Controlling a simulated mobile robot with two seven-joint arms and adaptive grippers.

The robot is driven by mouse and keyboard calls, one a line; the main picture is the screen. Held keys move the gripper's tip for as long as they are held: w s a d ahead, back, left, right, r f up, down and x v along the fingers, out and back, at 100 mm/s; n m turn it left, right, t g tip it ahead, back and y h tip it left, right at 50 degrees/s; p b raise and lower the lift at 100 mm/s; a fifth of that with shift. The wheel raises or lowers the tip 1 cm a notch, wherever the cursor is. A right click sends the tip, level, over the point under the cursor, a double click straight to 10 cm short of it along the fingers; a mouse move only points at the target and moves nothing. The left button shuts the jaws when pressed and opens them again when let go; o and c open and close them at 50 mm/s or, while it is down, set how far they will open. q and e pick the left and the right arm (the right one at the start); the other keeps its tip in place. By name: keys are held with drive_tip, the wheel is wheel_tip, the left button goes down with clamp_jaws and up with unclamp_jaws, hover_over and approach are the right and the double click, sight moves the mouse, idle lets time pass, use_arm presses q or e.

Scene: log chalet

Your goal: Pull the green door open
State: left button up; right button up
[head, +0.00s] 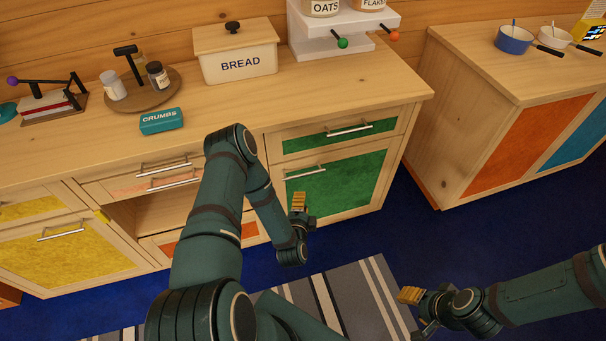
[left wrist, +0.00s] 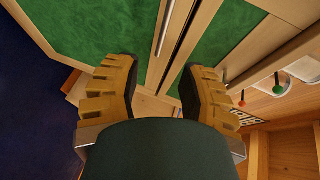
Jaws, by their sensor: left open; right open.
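The green door (head: 345,185) is the lower front at the right end of the counter, and it looks shut. Its silver bar handle (head: 306,171) is near the door's top left. My left gripper (head: 299,200) is in front of the door, below the handle. In the left wrist view its yellow fingers (left wrist: 158,80) are spread and empty. Green panels fill the top there, with a silver bar (left wrist: 177,30) ahead between the fingers; contact is not visible. My right gripper (head: 410,297) is open and empty above the floor, low right, away from the door.
A green-fronted drawer (head: 362,130) with its own handle is above the door. The counter holds a bread box (head: 240,64) and a crumbs box (head: 162,121). An orange-panelled cabinet (head: 520,145) stands to the right. Blue floor (head: 400,225) and a striped rug (head: 345,285) are in front.

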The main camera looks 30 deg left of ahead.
sight(303, 175)
use_arm(q)
drive_tip(key=shift+y, duration=0.3)
drive_tip(key=b+x, duration=0.1)
drive_tip(key=x, duration=0.3)
drive_tip(key=b+x, duration=0.1)
drive_tip(key=x, duration=0.4)
drive_tip(key=b+x, duration=0.1)
drive_tip(key=x, duration=0.4)
drive_tip(key=shift+s+a+r, duration=0.15)
drive_tip(key=shift+s+a, duration=0.05)
drive_tip(key=shift+a, duration=0.1)
clamp_jaws()
